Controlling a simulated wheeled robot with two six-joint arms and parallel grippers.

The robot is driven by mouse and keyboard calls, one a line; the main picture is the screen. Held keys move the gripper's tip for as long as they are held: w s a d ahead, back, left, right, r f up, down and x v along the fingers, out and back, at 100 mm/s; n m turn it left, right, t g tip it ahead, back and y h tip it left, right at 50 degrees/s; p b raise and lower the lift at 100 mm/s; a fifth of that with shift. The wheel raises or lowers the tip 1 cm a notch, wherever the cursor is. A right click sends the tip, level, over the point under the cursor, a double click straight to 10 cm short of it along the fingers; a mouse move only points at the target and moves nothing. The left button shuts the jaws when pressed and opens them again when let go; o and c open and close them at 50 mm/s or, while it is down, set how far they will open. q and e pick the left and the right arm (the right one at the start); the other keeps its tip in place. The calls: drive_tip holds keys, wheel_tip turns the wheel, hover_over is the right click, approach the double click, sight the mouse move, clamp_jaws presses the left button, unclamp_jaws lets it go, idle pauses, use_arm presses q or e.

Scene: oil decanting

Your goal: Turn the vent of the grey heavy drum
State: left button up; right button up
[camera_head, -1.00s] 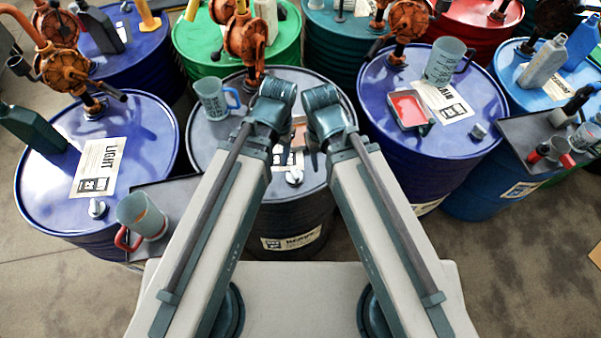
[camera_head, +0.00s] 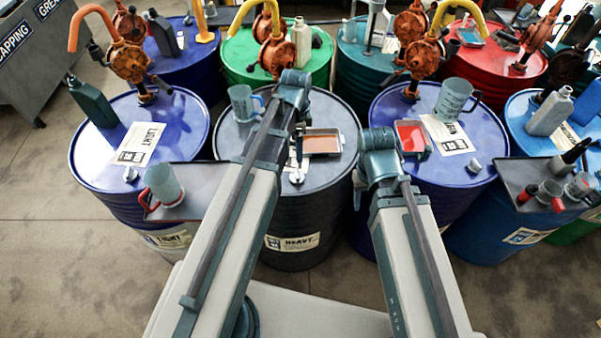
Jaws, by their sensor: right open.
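The grey heavy drum (camera_head: 235,137) stands in the middle, with a HEAVY label on its side. Its vent is a small silver cap (camera_head: 296,178) on the near part of the lid. My left arm reaches over the drum and covers part of the lid. A thin dark part hangs below its end, just above the vent in the picture; I cannot tell whether it touches or how the left jaws stand. My right gripper (camera_head: 358,188) is open, mostly hidden beside my right arm, near the gap between the grey drum and the right blue drum.
On the grey lid are a mug with a blue handle (camera_head: 241,103) and a tray of orange-brown liquid (camera_head: 322,143). Blue drums stand left (camera_head: 88,155) and right (camera_head: 480,150). A shelf with a red-handled mug (camera_head: 163,184) juts out at left.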

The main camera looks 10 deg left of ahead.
sight(297, 173)
use_arm(q)
wheel_tip(297, 173, down, 14)
drive_tip(key=b, duration=1.3)
drive_tip(key=shift+r+b, duration=0.1)
drive_tip(key=shift+b, duration=0.25)
drive_tip(key=c, duration=1.4)
